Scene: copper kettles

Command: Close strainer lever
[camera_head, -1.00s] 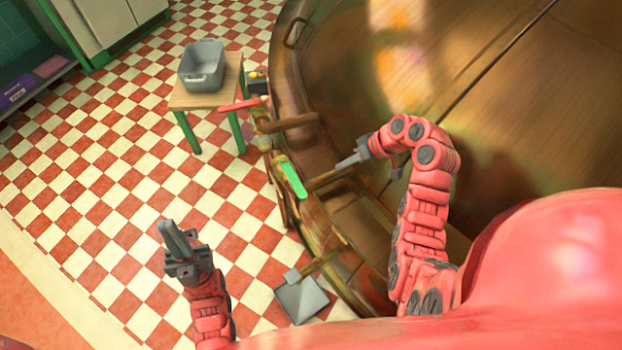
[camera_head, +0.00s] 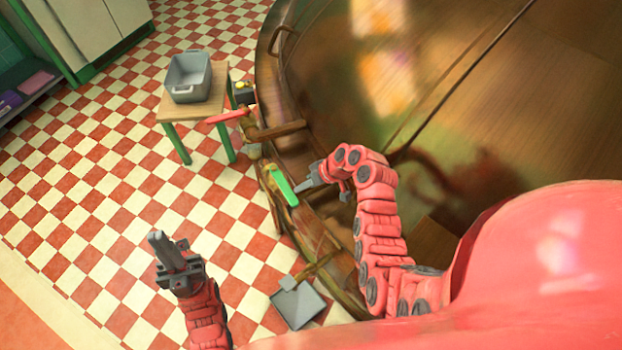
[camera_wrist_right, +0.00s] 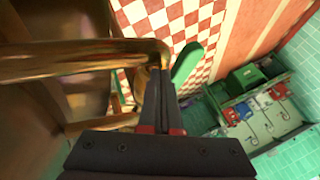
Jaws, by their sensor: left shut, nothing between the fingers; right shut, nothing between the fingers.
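A green lever (camera_head: 283,186) and a red lever (camera_head: 228,116) sit on the pipework along the kettle's outer side. The frames do not show which one works the strainer. My right gripper (camera_head: 301,186) is shut and empty, with its tips close to the right of the green lever. In the right wrist view, the shut fingers (camera_wrist_right: 157,88) point at the end of a brass pipe (camera_wrist_right: 90,62), and the green lever (camera_wrist_right: 187,62) is just right of the tips. I cannot tell whether they touch. My left gripper (camera_head: 160,245) is shut and empty above the floor.
The large copper kettle (camera_head: 470,110) fills the right side. A grey tub (camera_head: 188,82) stands on a small wooden table (camera_head: 208,104) beyond the levers. A grey square pan (camera_head: 299,306) is below the pipework. The checkered floor at left is clear.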

